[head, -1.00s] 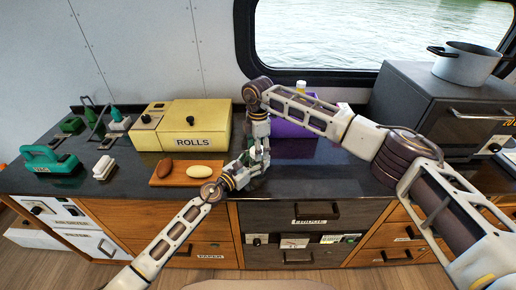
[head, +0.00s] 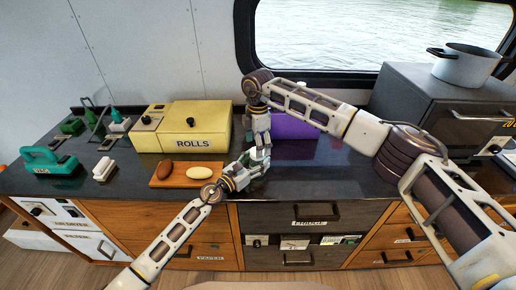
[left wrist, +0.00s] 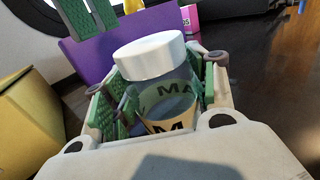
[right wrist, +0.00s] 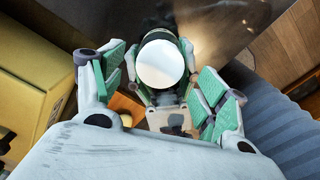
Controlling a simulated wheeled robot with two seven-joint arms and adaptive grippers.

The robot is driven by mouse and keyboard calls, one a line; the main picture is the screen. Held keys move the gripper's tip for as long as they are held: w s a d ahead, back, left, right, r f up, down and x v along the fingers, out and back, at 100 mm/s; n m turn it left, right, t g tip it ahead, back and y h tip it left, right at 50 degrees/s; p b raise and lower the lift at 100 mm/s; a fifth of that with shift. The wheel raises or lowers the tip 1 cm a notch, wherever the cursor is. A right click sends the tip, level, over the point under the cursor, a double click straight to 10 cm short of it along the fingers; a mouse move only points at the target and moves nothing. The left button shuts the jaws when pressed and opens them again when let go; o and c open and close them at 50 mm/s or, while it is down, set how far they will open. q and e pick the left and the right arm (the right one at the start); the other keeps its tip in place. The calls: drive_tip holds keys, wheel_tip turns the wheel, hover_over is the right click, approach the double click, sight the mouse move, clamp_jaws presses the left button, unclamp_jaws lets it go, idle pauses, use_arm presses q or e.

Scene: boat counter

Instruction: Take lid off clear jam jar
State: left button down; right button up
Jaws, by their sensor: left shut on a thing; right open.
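The clear jam jar (left wrist: 165,96) has a white lid (left wrist: 149,55) on it and a label with dark letters, part of which reads "MA". In the left wrist view it stands between the green pads of my left gripper (left wrist: 160,98), which is shut on the jar's body. My right gripper (right wrist: 163,92) is open above the jar. In the right wrist view the white lid (right wrist: 160,64) shows from above between its spread green pads, apart from them. In the head view both grippers meet near the counter's middle, and the jar is mostly hidden behind them.
A dark oven (head: 425,100) with a grey pot (head: 466,63) stands right. The counter's right-front part is clear.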

drive_tip(key=shift+r, duration=0.9)
use_arm(q)
drive_tip(key=shift+c, duration=2)
unclamp_jaws()
drive_tip(key=shift+s+a, duration=0.1)
drive_tip(key=shift+v, duration=5.9)
drive_tip(key=shift+o, duration=0.2)
